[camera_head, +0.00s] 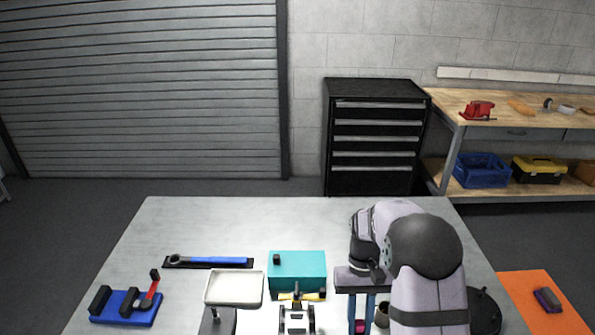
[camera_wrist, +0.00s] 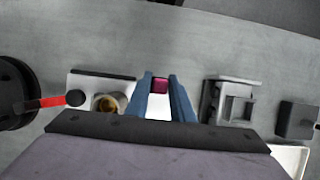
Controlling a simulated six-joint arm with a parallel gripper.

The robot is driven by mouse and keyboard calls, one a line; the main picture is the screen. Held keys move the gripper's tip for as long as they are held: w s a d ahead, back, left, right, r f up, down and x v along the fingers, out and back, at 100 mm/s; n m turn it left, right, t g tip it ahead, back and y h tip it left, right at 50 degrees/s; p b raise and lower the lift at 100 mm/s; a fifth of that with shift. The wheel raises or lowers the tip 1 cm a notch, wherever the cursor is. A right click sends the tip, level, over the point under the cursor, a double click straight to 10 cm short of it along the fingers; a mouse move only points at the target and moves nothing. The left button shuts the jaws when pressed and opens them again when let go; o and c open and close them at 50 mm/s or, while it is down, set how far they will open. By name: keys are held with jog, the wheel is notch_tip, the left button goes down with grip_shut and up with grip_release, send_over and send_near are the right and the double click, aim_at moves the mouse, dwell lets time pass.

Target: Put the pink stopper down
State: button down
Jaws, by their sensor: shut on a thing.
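The pink stopper (camera_wrist: 160,85) is between the two blue fingers of my gripper (camera_wrist: 164,98) in the wrist view. The gripper is shut on it. In the head view my gripper (camera_head: 361,312) points down over the front right of the table, and a bit of the pink stopper (camera_head: 360,326) shows between the fingers. The stopper's lower part is hidden, and I cannot tell whether it touches anything. A brass-coloured round socket (camera_wrist: 108,104) sits just left of the fingers in the wrist view, on a pale plate (camera_wrist: 85,84).
A teal box (camera_head: 297,265), a white tray (camera_head: 234,288), a blue-handled wrench (camera_head: 220,260) and a blue clamp base (camera_head: 125,312) lie to the left. A grey fixture (camera_wrist: 230,100) stands right of the fingers in the wrist view. The table's back is clear.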

aim_at(360, 322)
notch_tip(360, 322, up, 10)
jog(key=p, duration=0.8)
jog(key=shift+p, duration=0.35)
jog(key=shift+f, duration=0.1)
jog(key=shift+w+a+f+m+b, duration=0.15)
jog(key=shift+w+f+m+b, duration=0.25)
jog(key=shift+m+b, duration=0.15)
jog(key=w+a+f+m+t+y+b, duration=0.1)
jog(key=w+f+m+t+y+b, duration=0.15)
jog(key=w+m+b, duration=0.65)
jog(key=w+a+f+m+t+y+b, duration=0.2)
jog(key=w+m+t, duration=0.2)
jog(key=w+m, duration=0.55)
jog(key=shift+s+d+f+m+p, duration=0.1)
jog(key=shift+s+f+m+p, duration=0.35)
jog(key=shift+f, duration=1.15)
jog(key=shift+s+d+f+m+p, duration=0.1)
jog(key=shift+s+f+m+p, duration=0.35)
jog(key=shift+f, duration=1.15)
jog(key=shift+s+f+m+p, duration=0.3)
jog(key=shift+s+f+m, duration=0.3)
jog(key=shift+f, duration=1)
